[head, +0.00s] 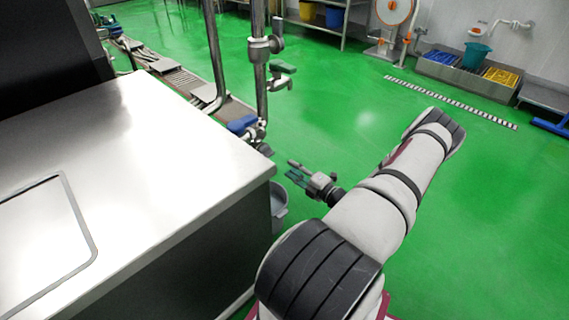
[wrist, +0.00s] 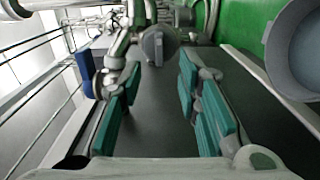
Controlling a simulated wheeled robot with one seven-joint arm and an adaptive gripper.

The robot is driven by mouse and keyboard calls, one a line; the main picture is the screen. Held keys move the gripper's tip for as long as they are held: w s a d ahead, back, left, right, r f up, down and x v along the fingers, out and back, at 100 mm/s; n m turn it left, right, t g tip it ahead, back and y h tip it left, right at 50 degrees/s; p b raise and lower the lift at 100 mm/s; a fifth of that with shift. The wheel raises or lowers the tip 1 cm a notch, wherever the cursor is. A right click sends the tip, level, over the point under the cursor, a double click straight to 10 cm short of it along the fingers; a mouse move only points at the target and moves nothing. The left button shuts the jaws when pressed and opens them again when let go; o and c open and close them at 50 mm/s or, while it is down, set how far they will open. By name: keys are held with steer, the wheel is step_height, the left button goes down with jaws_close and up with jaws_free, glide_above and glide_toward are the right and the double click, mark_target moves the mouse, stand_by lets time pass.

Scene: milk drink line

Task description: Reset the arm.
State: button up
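My gripper (head: 290,169) is held out in front of the steel counter's right corner in the head view, at the end of my bent white arm. In the wrist view my gripper (wrist: 160,78) shows two fingers with teal pads, spread apart. Nothing is held between them. A dark surface and a grey round fitting lie beyond the gap.
A steel counter (head: 140,150) fills the left. Vertical pipes with a valve (head: 262,50) stand behind its corner. A grey bucket (head: 278,205) is on the floor beside the counter and also shows in the wrist view (wrist: 295,50). Green floor is clear at centre and right.

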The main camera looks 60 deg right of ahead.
steer(key=shift+v, duration=0.95)
